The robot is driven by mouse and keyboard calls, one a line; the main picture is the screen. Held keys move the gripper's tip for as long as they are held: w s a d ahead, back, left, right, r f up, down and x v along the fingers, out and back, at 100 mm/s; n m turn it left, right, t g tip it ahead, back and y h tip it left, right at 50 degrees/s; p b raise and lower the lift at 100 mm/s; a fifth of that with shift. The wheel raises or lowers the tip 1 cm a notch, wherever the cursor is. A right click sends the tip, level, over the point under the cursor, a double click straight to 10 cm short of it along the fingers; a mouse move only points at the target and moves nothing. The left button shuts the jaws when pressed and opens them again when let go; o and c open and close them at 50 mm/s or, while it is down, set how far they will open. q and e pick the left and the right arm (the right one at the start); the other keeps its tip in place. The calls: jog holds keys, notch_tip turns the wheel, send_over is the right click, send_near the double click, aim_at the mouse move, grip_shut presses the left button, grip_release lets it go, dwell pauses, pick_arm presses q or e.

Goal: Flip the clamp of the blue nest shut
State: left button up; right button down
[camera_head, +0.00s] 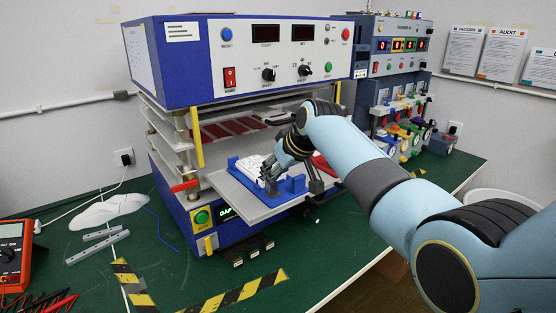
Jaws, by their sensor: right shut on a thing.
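The blue nest (292,187) sits on the grey pull-out tray (243,205) at the front of the test machine. A white keypad (247,164) lies in it. My right arm reaches in from the right, and my right gripper (268,177) points down at the nest. The gripper is shut on a small dark part at the nest, which looks like its clamp. The fingers hide most of the clamp, so its angle cannot be told. My left gripper is not in view.
A red nest (322,166) is partly hidden behind my right arm. The blue and white machine (246,65) rises behind the tray. A second tester (398,65) stands at the back right. A multimeter (12,250) is at the left. The green bench (190,277) in front is mostly clear.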

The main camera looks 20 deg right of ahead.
jog(key=shift+w+a+r+g, duration=0.15)
jog(key=shift+w+r+g, duration=0.15)
jog(key=shift+g, duration=0.2)
jog(key=g+b, duration=0.1)
jog(key=b, duration=0.2)
jog(key=w+g+h+b, duration=0.1)
jog(key=g+b, duration=0.1)
jog(key=shift+a+f+b, duration=0.15)
jog(key=shift+f+b, duration=0.15)
jog(key=shift+b, duration=0.1)
jog(key=shift+w+a+r+g+h+b, duration=0.15)
jog(key=shift+g+h+b, duration=0.4)
jog(key=shift+b, duration=1.25)
jog(key=c, duration=1.5)
grip_release()
jog(key=shift+w, duration=0.1)
